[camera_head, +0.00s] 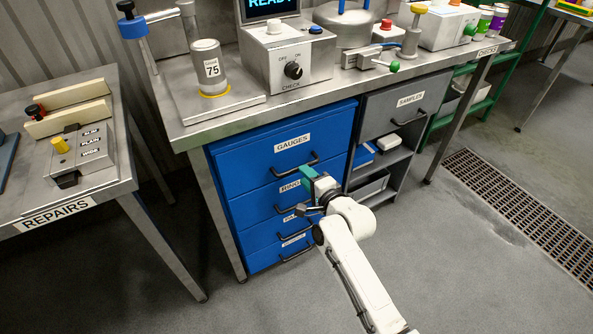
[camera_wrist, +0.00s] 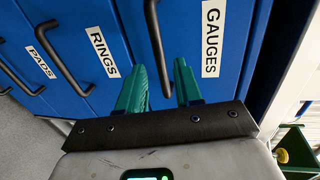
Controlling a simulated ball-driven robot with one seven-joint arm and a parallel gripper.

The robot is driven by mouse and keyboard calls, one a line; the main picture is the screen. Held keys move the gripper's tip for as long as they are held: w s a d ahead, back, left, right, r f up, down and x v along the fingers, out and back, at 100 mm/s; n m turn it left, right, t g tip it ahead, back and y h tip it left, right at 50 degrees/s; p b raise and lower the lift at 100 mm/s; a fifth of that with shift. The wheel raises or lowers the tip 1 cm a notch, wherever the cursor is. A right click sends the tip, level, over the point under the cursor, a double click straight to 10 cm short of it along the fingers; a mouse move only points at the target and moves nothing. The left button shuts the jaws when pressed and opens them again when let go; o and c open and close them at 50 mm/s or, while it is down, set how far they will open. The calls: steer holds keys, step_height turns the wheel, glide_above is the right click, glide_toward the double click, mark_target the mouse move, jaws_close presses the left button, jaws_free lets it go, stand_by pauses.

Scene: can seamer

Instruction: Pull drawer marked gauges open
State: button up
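The blue drawer marked GAUGES (camera_head: 245,157) is the top one of the blue cabinet under the bench, and its front looks flush and closed. Its label also shows in the wrist view (camera_wrist: 212,38). Its dark bar handle (camera_head: 314,158) runs between my two green fingers in the wrist view (camera_wrist: 155,40). My gripper (camera_head: 305,173) is at the drawer front, and its fingers are spread in the wrist view (camera_wrist: 161,72), one on each side of the handle with gaps visible.
Below are blue drawers marked RINGS (camera_wrist: 103,52) and PADS (camera_wrist: 41,62), plus a lowest one, with similar handles. A grey SAMPLES drawer (camera_head: 385,108) and open shelves stand to the right. The bench top (camera_head: 190,130) overhangs above. The floor in front is clear.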

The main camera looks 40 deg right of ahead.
steer(key=b+x, duration=0.1)
steer(key=x, duration=0.4)
steer(key=shift+w+d+f, duration=0.1)
steer(key=shift+w+d, duration=0.05)
steer(key=shift+w, duration=0.15)
jaws_close()
